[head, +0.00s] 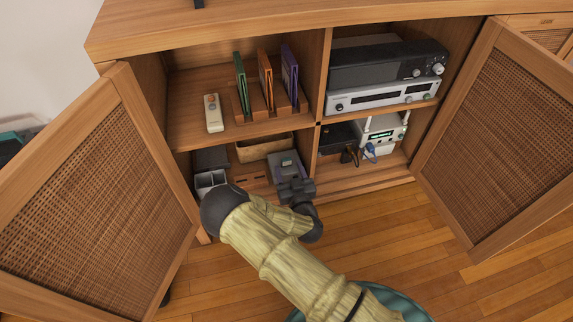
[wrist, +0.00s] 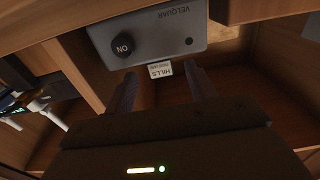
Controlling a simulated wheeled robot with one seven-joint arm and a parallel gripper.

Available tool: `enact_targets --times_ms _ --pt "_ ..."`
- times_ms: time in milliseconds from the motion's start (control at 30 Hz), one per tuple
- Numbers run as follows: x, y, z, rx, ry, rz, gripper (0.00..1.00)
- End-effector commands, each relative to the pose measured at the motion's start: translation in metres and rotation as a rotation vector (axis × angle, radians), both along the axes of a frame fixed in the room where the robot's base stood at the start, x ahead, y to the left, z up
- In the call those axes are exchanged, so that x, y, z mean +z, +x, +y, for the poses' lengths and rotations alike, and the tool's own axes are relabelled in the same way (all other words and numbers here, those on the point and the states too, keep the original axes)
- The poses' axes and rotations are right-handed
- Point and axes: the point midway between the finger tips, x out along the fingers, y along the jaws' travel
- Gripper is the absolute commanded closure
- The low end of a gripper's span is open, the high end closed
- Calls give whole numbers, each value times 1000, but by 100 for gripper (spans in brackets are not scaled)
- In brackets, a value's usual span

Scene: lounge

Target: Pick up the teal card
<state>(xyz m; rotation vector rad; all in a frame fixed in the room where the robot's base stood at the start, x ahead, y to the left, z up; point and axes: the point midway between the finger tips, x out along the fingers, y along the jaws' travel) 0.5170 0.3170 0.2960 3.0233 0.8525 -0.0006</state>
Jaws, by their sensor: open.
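No clearly teal card shows in either view. My gripper (head: 296,187) reaches into the lower left compartment of the cabinet, at the front of a grey-purple console (head: 284,162). In the wrist view the grey console (wrist: 150,38) is upside down, with a dark round knob and the name VELQUAR. A small pale label or card (wrist: 160,69) reading HILLS sits at the console's edge. My gripper (wrist: 161,82) is open, its two dark fingers on either side of this label, with nothing visibly held. I cannot tell whether the label belongs to a card.
Green (head: 240,84), orange (head: 265,80) and purple (head: 290,76) cases stand in a wooden rack on the upper shelf, beside a white remote (head: 213,113). A grey divided box (head: 209,180) is left of my gripper. Open doors (head: 100,200) flank the cabinet (head: 200,43).

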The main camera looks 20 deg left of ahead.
Motion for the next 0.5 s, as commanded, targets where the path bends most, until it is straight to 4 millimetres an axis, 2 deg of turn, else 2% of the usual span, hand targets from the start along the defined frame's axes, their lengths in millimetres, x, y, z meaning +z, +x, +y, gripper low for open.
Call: enact_targets --times_ms 100,300,500 --pt "-7 11 7 2 2 -3 45" --pt "-5 31 19 1 2 -2 45" --pt "-2 34 21 1 0 0 45"
